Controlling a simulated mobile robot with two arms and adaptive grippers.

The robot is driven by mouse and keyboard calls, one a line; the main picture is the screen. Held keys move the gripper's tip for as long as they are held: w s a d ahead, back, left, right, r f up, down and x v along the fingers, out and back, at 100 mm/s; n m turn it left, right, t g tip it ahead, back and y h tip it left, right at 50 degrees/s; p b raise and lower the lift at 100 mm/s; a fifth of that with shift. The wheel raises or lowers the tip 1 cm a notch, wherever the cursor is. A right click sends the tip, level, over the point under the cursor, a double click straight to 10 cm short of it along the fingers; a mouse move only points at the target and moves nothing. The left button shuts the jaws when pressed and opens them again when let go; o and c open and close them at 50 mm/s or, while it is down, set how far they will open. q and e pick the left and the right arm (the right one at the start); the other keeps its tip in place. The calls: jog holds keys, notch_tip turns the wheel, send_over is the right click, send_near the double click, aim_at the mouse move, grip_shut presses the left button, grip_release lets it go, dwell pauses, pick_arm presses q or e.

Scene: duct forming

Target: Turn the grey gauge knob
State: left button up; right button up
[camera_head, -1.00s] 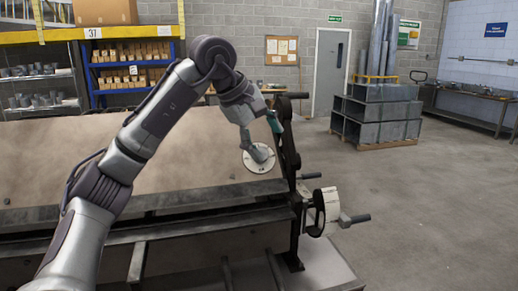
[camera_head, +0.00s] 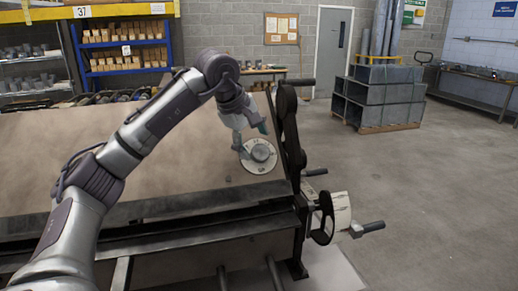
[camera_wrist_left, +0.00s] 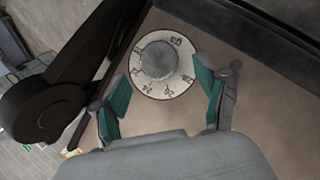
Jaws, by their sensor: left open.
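The grey gauge knob (camera_head: 262,152) sits at the centre of a round white dial (camera_head: 255,168) with dark markings, on the machine's tan sloping plate (camera_head: 110,150) near its right end. In the left wrist view the knob (camera_wrist_left: 158,60) and its numbered dial (camera_wrist_left: 180,88) lie ahead of the fingers. My left gripper (camera_head: 248,135) is just left of and above the knob in the head view. My right gripper is not in view.
A black arm (camera_head: 288,125) of the machine stands close to the right of the dial. Shelves with bins (camera_head: 125,50) stand behind; open floor lies right.

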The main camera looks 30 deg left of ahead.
aim_at(259, 150)
pick_arm(q)
jog(key=x, duration=0.3)
jog(key=shift+w+d+f, duration=0.1)
jog(key=shift+f, duration=0.1)
jog(key=shift+w+f+p, duration=0.2)
jog(key=shift+f+p, duration=0.1)
jog(key=shift+c, duration=0.2)
jog(key=c, duration=1.1)
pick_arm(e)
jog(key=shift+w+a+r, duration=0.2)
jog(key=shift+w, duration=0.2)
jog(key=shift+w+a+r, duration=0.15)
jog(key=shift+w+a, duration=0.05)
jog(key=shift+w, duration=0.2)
